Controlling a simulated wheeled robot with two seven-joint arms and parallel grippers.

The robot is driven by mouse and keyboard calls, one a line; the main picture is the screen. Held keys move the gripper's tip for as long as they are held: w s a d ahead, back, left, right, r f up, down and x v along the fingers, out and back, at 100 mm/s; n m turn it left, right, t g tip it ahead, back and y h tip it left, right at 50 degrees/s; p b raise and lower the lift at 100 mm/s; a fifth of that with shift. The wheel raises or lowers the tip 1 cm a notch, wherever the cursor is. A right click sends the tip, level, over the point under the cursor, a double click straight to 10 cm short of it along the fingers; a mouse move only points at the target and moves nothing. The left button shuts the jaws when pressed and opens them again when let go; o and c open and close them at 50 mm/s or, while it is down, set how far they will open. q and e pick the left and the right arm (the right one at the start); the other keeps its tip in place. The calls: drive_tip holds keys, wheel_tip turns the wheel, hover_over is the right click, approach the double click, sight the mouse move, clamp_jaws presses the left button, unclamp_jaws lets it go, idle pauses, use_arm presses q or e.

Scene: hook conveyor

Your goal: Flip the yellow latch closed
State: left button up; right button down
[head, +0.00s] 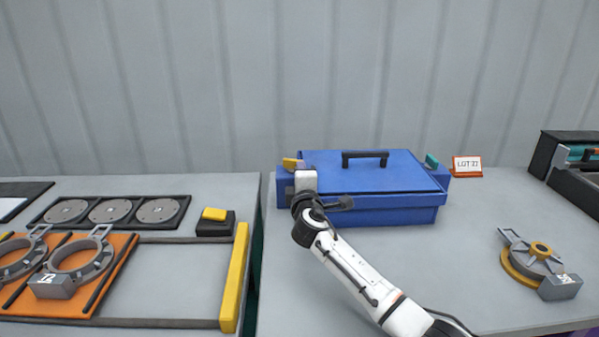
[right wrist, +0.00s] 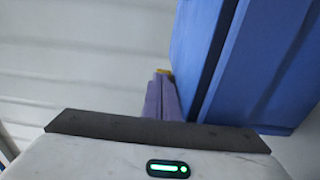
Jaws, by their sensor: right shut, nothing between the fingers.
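The blue case (head: 390,212) stands on the right-hand table with its lid down and a black handle on top. The yellow latch (head: 292,162) is at the case's left end and looks raised above the lid level. It also shows in the right wrist view (right wrist: 164,72), mostly hidden behind the fingers. My right gripper (head: 300,164) is at that end, its purple fingers shut and empty, right beside the latch. Whether they touch it I cannot tell. The fingers show in the right wrist view (right wrist: 160,98) beside the case wall. My left gripper is not in view.
A teal latch (head: 432,161) is at the case's right end, near an orange-framed sign (head: 467,166). A ring fixture (head: 537,262) stands at the right. A gap separates this table from the left one, which carries a yellow bar (head: 235,278).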

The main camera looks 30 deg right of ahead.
sight(334, 198)
idle(0.6)
drive_tip(key=shift+s+a, duration=0.2)
drive_tip(key=shift+a, duration=0.15)
drive_tip(key=s+d, duration=0.1)
drive_tip(key=s, duration=0.6)
drive_tip(key=s+d, duration=0.1)
drive_tip(key=s, duration=0.3)
drive_tip(key=shift+d+p, duration=0.35)
